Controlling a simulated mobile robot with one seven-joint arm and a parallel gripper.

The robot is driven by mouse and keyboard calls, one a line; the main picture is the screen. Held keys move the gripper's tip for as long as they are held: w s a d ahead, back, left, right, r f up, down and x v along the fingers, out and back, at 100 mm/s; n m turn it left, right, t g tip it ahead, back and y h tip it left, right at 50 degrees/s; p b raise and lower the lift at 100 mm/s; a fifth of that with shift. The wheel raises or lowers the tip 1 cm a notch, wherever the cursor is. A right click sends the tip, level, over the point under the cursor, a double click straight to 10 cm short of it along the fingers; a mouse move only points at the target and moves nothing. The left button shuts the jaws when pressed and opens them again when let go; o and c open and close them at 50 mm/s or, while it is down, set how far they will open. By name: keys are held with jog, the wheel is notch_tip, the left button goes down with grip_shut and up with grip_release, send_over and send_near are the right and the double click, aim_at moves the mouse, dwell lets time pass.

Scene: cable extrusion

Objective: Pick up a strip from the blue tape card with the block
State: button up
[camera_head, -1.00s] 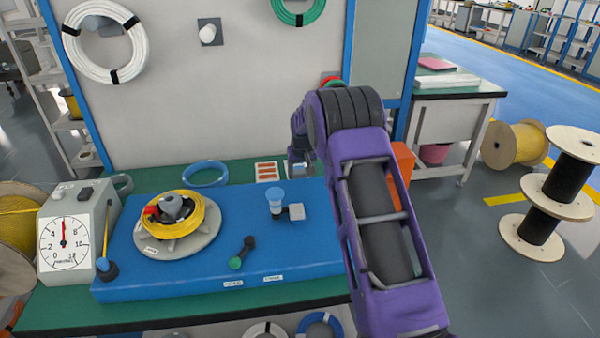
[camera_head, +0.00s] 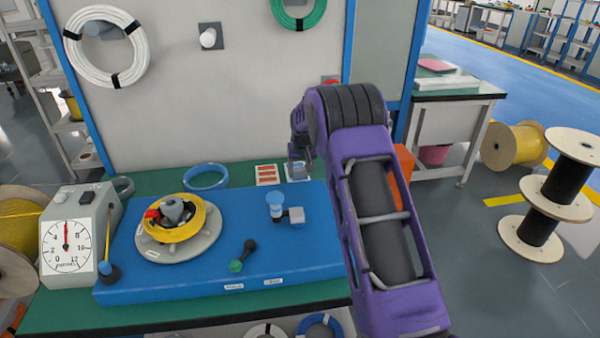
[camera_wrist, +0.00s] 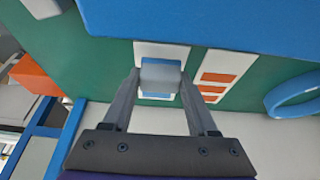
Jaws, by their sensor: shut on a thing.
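My gripper (camera_wrist: 161,82) is shut on a small grey-blue block (camera_wrist: 161,73), seen between its two fingers in the wrist view. The block is over a white card (camera_wrist: 162,49) with blue on it, the blue tape card. A blue strip (camera_wrist: 157,95) shows just past the block's edge. The block hides the card's middle, and I cannot tell whether they touch. In the head view my gripper (camera_head: 299,170) is small and partly hidden by my arm, at the back of the green bench.
A white card with orange strips (camera_wrist: 217,77) lies beside the blue one. A blue ring (camera_head: 205,177) lies on the bench (camera_head: 150,185). The blue base (camera_head: 200,280) carries a yellow coil (camera_head: 180,230) and a blue-topped post (camera_head: 275,203). An orange box (camera_head: 404,160) stands right of my arm.

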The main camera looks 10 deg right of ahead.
jog(key=shift+r+p, duration=1.25)
jog(key=shift+r, duration=1.6)
